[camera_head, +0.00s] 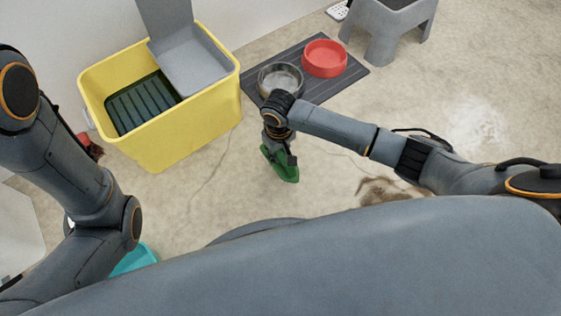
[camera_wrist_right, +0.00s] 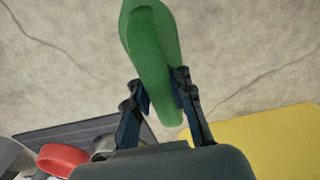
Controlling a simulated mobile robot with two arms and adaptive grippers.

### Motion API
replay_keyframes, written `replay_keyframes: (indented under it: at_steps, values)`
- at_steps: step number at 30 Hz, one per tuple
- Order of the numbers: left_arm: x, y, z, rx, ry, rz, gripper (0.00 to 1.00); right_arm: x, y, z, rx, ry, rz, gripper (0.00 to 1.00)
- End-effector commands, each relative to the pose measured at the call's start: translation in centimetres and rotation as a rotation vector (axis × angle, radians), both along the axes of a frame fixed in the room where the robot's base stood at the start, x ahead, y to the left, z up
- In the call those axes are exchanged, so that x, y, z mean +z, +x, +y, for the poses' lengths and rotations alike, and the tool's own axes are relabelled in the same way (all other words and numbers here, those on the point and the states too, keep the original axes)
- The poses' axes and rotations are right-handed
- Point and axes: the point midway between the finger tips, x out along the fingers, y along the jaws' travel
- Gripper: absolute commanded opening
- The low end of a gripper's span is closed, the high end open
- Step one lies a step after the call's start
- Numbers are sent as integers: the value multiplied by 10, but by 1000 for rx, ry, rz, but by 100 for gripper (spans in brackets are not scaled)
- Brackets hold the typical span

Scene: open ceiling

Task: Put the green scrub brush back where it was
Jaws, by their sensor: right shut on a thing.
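The green scrub brush (camera_head: 284,172) is in my right gripper (camera_head: 279,156), in front of the yellow bin in the head view. In the right wrist view the brush (camera_wrist_right: 152,50) stands between the two dark fingers of the gripper (camera_wrist_right: 160,95), which are shut on it. The gripper hides part of the brush in the head view. I cannot tell how far the brush is above the floor. My left arm comes in at the left of the head view, but its gripper is not visible.
A yellow bin (camera_head: 190,128) with a grey lid (camera_head: 188,60) stands at the left. A dark mat (camera_head: 340,80) holds a red bowl (camera_head: 324,58) and a metal bowl (camera_head: 280,80). A grey stool (camera_head: 385,30) stands behind. A teal object (camera_head: 135,259) is at lower left.

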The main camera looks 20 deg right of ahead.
Motion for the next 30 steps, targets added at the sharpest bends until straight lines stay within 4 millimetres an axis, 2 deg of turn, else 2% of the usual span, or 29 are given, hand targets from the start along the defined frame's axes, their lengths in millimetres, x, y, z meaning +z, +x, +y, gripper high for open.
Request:
replay_keyframes:
  at_steps: [5, 12, 24, 25, 28, 29, 30]
  values:
    - [-7, -3, 0, 0, 0, -10, 40, -10, 5, -4, 0, 0, -1, 0]
    - [-31, -7, 0, 0, 0, -18, 40, -43, 8, -7, 0, -1, 0, 0]
    - [-28, -7, 0, 1, 1, -18, 40, -44, 8, -6, 0, 0, -1, 0]
    - [-28, -7, 0, 0, 1, -18, 40, -44, 8, -6, 0, 0, -1, 20]
    - [-29, -7, 0, 0, 1, -18, 40, -44, 8, -6, 0, 0, -1, 41]
    - [-29, -7, 0, 0, 1, -18, 40, -44, 8, -6, 0, 0, -1, 45]
    - [-29, -7, 0, 0, 1, -18, 40, -44, 8, -6, 0, 0, -1, 45]
